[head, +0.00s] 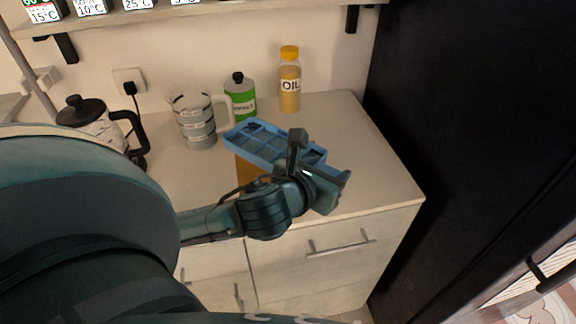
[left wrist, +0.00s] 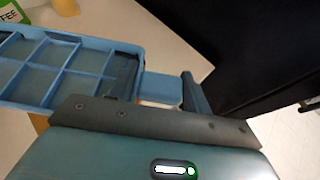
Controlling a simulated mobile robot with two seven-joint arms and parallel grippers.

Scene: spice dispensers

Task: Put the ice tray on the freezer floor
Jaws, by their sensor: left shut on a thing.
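The blue ice tray (head: 262,143) is held above the counter in the head view, its compartments facing up and slightly tilted. My left gripper (head: 318,168) is shut on its right end. In the left wrist view, the ice tray (left wrist: 65,68) extends to the left, with its end tab between the fingers of the gripper (left wrist: 160,90). The freezer floor cannot be made out; a tall black surface (head: 455,110), perhaps the fridge-freezer's side, stands at the right. My right gripper is not in view.
On the counter (head: 375,165) stand an oil bottle (head: 290,80), a green-labelled bottle (head: 241,98), a measuring jug (head: 195,118) and a black-lidded glass pot (head: 95,120). An orange-brown block (head: 246,172) sits below the tray. The counter's right part is clear.

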